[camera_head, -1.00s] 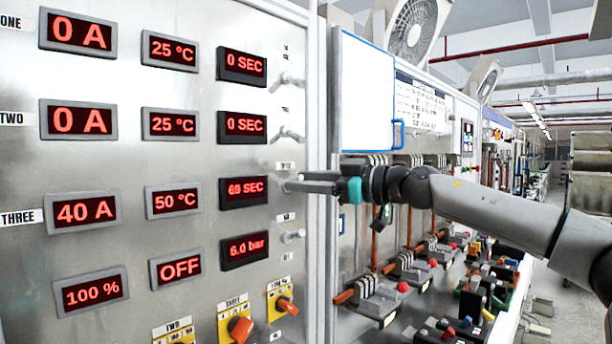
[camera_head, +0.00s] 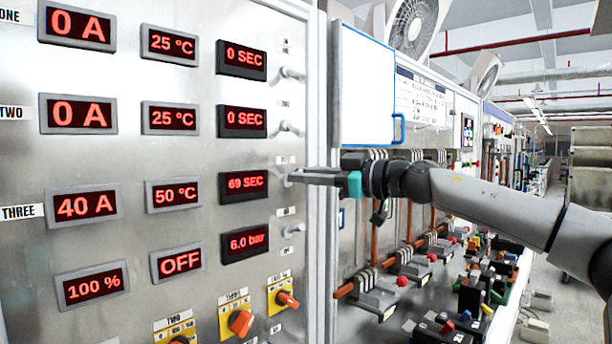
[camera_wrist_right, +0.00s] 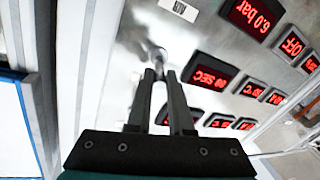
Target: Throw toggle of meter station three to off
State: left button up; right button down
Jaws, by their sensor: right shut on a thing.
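In the right wrist view, the fingertips of my right gripper (camera_wrist_right: 160,74) are close together, shut on the toggle's metal lever (camera_wrist_right: 158,56). The row marked THREE (camera_head: 22,212) also shows 40 A and 50 °C. My left gripper is in neither view.
Similar toggles stand above, for row one (camera_head: 291,73) and row two (camera_head: 289,127), and another toggle (camera_head: 294,230) is below my gripper. Orange rotary knobs (camera_head: 241,322) stick out lower on the panel. A white board (camera_head: 366,90) with a blue handle is right of the panel edge.

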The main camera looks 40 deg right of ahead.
jog(key=f+n+t+y+b, duration=0.1)
jog(key=t+y+b, duration=0.1)
jog(key=b, duration=0.2)
jog(key=f+n+t+y+b, duration=0.1)
jog(key=t+b, duration=0.2)
jog(key=b, duration=0.1)
jog(key=f+n+t+y+b, duration=0.2)
jog(key=b, duration=0.3)
jog(key=shift+w+d+t+y, duration=0.1)
jog(key=shift+w+t+y, duration=0.1)
jog(key=shift+t+y, duration=0.1)
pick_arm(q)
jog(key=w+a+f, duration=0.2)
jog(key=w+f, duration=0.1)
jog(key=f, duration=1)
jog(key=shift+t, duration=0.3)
pick_arm(e)
jog(key=shift+n+y, duration=0.4)
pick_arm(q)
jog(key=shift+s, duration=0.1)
pick_arm(e)
jog(key=c, duration=0.8)
grip_release()
jog(key=shift+f, duration=0.1)
jog(key=shift+c, duration=0.2)
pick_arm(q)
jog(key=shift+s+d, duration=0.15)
